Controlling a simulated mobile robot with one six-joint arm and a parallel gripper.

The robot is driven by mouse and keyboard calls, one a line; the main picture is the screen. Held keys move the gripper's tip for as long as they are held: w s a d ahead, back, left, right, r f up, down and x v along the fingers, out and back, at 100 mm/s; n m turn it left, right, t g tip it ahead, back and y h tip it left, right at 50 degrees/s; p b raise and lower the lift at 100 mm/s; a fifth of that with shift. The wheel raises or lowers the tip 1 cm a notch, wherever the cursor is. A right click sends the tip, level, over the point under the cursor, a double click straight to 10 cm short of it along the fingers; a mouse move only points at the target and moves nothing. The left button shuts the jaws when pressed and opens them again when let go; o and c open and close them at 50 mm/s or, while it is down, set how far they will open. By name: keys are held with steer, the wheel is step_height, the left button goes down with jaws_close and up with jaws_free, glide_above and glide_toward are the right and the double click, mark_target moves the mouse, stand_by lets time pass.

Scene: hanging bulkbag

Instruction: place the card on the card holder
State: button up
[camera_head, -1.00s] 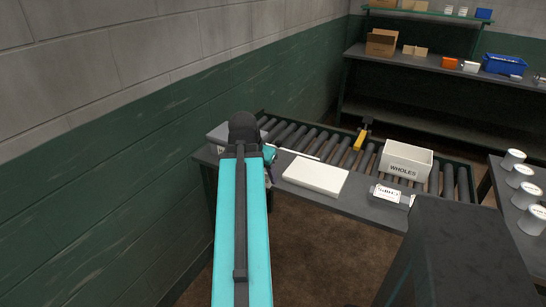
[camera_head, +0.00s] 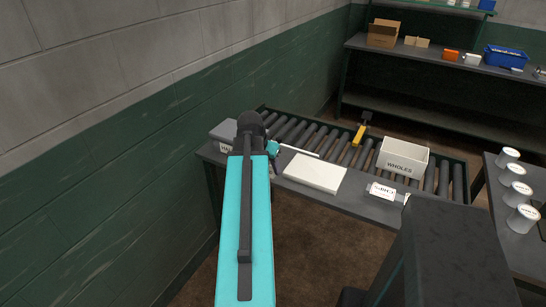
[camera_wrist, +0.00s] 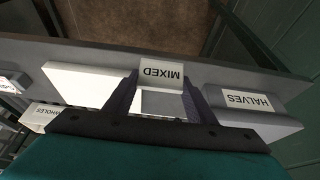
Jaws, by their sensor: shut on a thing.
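The card (camera_wrist: 162,74), white with MIXED printed on it and upside down in the wrist view, is between the fingers of my gripper (camera_wrist: 160,84). The gripper is shut on it, with a plain grey part below the lettering. In the head view my arm hides most of the gripper, and I cannot make out the card there. A small grey stand with a white printed label (camera_head: 382,191) is at the table's front edge; it may be the card holder, but I cannot tell.
A white slab (camera_head: 315,173) lies right of my gripper. A white WHOLES box (camera_head: 403,159) sits on the rollers (camera_head: 340,147). A grey box labelled HALVES (camera_wrist: 250,122) is right in the wrist view. A yellow-handled tool (camera_head: 360,134) lies on the rollers. Several cups (camera_head: 515,193) stand far right.

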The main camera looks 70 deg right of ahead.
steer(key=d+p, duration=0.1)
steer(key=d, duration=0.2)
steer(key=d+p, duration=0.1)
steer(key=d, duration=0.2)
steer(key=w+d+f, duration=0.1)
steer(key=d, duration=0.3)
steer(key=shift+d+p, duration=0.1)
steer(key=shift+p, duration=0.3)
steer(key=shift+f+p, duration=0.85)
steer(key=shift+f, duration=0.9)
steer(key=shift+f, duration=0.15)
steer(key=o, duration=1.1)
steer(key=shift+r, duration=0.25)
steer(key=b+v, duration=0.3)
steer(key=v, duration=0.9)
steer(key=shift+f, duration=0.1)
